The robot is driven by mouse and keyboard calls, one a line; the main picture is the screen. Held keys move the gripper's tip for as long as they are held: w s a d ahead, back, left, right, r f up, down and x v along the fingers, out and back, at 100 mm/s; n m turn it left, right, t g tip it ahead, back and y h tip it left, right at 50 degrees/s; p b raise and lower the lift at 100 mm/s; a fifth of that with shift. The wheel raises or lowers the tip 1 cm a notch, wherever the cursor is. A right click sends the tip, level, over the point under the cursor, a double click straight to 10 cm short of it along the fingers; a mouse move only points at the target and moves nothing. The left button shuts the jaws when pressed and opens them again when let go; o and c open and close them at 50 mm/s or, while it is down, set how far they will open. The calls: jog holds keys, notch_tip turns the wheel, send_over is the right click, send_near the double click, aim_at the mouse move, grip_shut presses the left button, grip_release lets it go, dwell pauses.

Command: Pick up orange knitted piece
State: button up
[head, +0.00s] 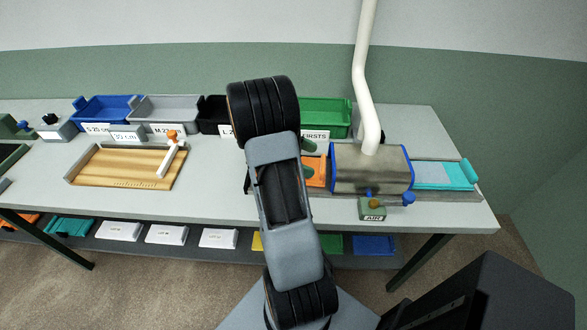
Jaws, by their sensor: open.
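An orange area (315,172) shows on the table just left of the grey metal machine (372,169). My arm covers its left part. I cannot tell how much of it is knitted piece and how much is a tray. My arm rises through the middle of the head view, and its links hide the table behind them. My gripper is hidden behind these links, so its jaws and their distance from the orange area cannot be seen.
A teal tray (466,172) with a pale blue piece is right of the machine. A green AIR box (372,209) sits in front. Blue (108,109), grey (164,109) and green (325,116) bins line the back.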

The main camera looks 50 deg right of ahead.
aim_at(318, 170)
jog(key=shift+x, duration=1.8)
jog(key=shift+w, duration=0.1)
jog(key=c, duration=0.7)
